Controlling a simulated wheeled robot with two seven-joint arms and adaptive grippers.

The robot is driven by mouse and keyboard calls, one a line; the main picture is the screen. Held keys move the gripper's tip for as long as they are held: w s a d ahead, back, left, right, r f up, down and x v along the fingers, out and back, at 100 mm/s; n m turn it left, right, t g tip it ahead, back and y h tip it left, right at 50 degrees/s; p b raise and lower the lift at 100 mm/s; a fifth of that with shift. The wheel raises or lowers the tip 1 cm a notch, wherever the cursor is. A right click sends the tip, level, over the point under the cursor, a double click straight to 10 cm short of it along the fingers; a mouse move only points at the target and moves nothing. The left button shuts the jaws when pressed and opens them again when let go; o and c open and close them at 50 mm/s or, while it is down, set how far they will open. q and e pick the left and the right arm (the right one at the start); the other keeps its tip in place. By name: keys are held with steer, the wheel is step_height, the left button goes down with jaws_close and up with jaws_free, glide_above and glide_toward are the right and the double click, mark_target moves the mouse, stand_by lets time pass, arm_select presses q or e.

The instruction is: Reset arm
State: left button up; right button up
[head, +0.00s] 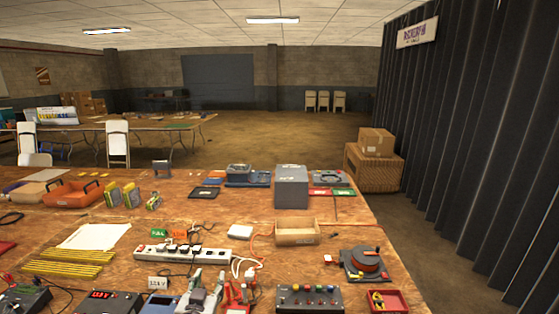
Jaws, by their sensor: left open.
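My left gripper (207,283) shows at the bottom edge, left of the middle, low over the near side of the wooden workbench (205,218). Its pale fingers are apart, and I see nothing clearly held between them. It is in front of the white power strip (182,253), which has plugs and cables in it. Red clamp-like parts (238,294) are close to its right. My right gripper does not show.
Near the gripper are a blue-topped meter (161,303), a box with coloured knobs (309,298), a red reel (366,263) and a red tray (388,301). An open wooden box (297,232) and a grey box (291,186) stand farther back. Cables cross the bench.

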arm_select(q)
steer(key=s+a+f+m+g+h, duration=0.1)
steer(key=s+a+f+g, duration=0.1)
steer(key=s+f+g, duration=0.7)
steer(key=s+a+f+g, duration=0.1)
steer(key=s+f+g, duration=0.1)
steer(key=s+f, duration=0.75)
steer(key=s+f+g, duration=0.1)
steer(key=s+f, duration=0.2)
steer(key=f, duration=1.2)
steer(key=s+f+g, duration=0.1)
steer(key=s+f, duration=0.1)
steer(key=f, duration=1.3)
steer(key=s+a+f, duration=0.2)
steer(key=s+f, duration=0.8)
steer(key=s, duration=0.1)
steer(key=s+a+f+g, duration=0.1)
steer(key=s+a+f, duration=0.1)
steer(key=s+f, duration=0.8)
steer(key=shift+s+a+f, duration=0.2)
steer(key=shift+s+a, duration=0.2)
steer(key=shift+s, duration=0.35)
